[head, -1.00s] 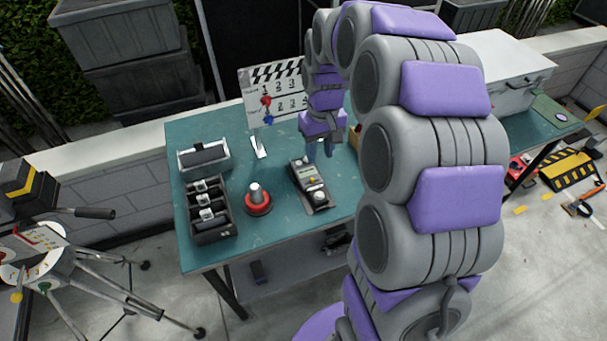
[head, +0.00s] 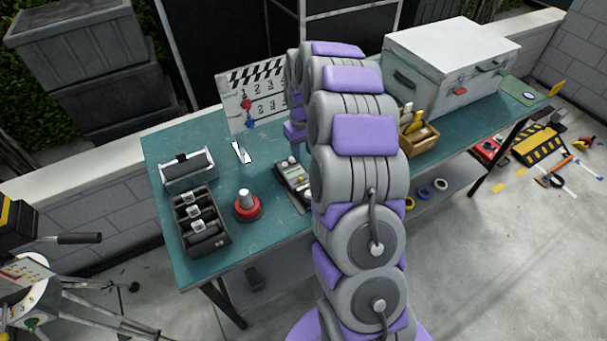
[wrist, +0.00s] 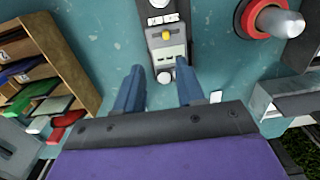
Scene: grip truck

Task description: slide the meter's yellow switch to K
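The meter (head: 291,178) is a dark handheld box with a grey face lying on the teal table, partly hidden by my arm in the head view. In the wrist view the meter (wrist: 168,51) lies ahead of my gripper, with a small yellow switch (wrist: 166,36) on its face and a white knob (wrist: 165,76) at its near end. The letters beside the switch are too small to read. My gripper (wrist: 157,82) is open and empty, its two blue fingers apart on either side of the meter's near end. Its fingertips are hidden behind my arm in the head view.
On the teal table (head: 262,230) stand a red-based lamp (head: 248,206), a dark tray of several items (head: 201,223) and a clapperboard (head: 252,98). A wooden organizer (wrist: 60,50) sits left in the wrist view. A white case (head: 450,66) stands at the far right.

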